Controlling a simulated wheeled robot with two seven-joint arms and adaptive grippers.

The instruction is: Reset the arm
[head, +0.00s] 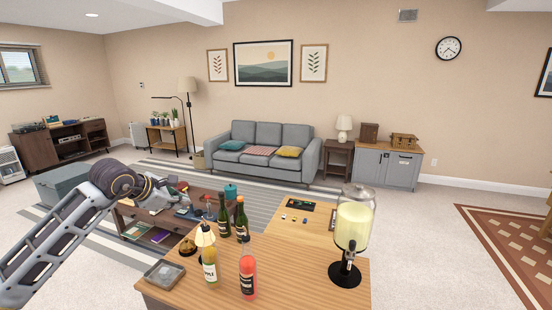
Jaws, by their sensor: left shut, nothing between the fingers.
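My left arm comes in from the lower left and reaches up to a dark round wrist joint. My left gripper (174,190) is at its end, pointing right. It is small in the head view, and its fingers look shut with nothing visible between them. It appears above the left part of the low wooden table (128,212), in front of the striped rug. I cannot tell how high above the table it is. My right gripper is not in view.
A grey sofa (268,134) stands behind.

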